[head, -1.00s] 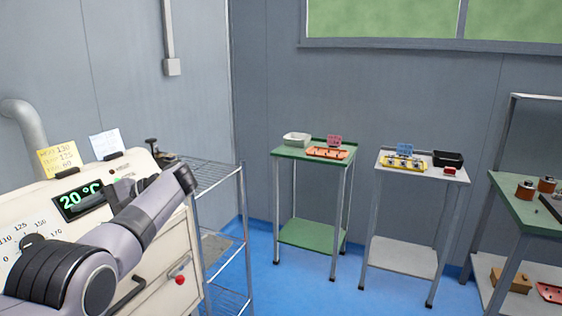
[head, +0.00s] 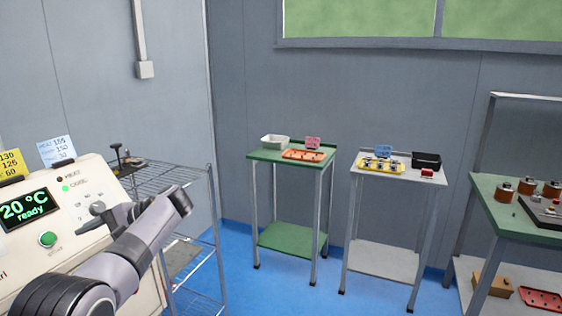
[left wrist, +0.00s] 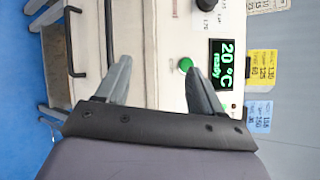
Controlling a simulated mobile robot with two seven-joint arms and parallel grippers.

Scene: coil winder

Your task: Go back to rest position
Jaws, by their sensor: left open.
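In the left wrist view my left gripper (left wrist: 158,85) has its two grey fingers spread apart with nothing between them. It faces the front of a cream oven-like machine (left wrist: 165,40) with a green "20 °C ready" display (left wrist: 223,63). My right gripper is not in view.
A wire rack (head: 185,175) stands right of the machine. Farther back are a green cart (head: 262,155) and a grey cart (head: 400,178) with trays and parts. A green-topped bench (head: 510,215) is at the right. Blue floor (head: 325,275) lies open between them.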

